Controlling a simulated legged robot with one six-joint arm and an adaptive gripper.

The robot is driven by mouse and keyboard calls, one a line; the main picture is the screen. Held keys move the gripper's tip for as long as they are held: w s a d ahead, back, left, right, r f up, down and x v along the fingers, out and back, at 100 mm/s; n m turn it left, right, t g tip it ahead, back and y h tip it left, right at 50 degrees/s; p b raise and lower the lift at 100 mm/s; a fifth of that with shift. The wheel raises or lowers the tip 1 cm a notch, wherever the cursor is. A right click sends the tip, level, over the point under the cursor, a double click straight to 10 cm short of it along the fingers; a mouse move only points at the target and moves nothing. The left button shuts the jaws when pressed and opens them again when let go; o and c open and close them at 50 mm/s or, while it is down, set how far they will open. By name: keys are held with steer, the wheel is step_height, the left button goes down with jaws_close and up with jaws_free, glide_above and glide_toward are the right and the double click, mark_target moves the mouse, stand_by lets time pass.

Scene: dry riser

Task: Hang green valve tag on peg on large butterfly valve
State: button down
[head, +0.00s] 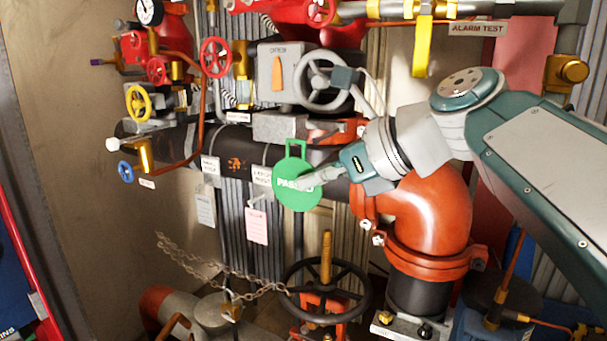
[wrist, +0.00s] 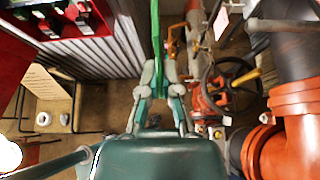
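The green valve tag (head: 297,193) is a round disc with white lettering and a slotted tab on top. It hangs upright in my gripper (head: 309,182), whose fingers are closed on its right part. In the wrist view the tag (wrist: 156,38) is a thin green edge between the fingertips of my gripper (wrist: 158,75). The large butterfly valve (head: 279,72) has a grey gearbox with an orange indicator and a grey handwheel (head: 323,80). It stands above and behind the tag, apart from it. I cannot make out the peg clearly.
A black pipe (head: 235,150) runs behind the tag, with white and pink paper tags (head: 256,225) hanging from it. A red elbow (head: 428,213) is close on the right. A black handwheel (head: 325,292) and chain (head: 215,265) are below.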

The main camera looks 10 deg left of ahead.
steer(key=w, duration=0.2)
steer(key=w+d, duration=0.1)
steer(key=w, duration=0.1)
steer(key=shift+w+d+f, duration=0.2)
steer(key=shift+w, duration=0.2)
stand_by(0.9)
steer(key=shift+a, duration=0.35)
steer(key=shift+d, duration=0.15)
steer(key=shift+w+d, duration=0.15)
steer(key=shift+d, duration=0.2)
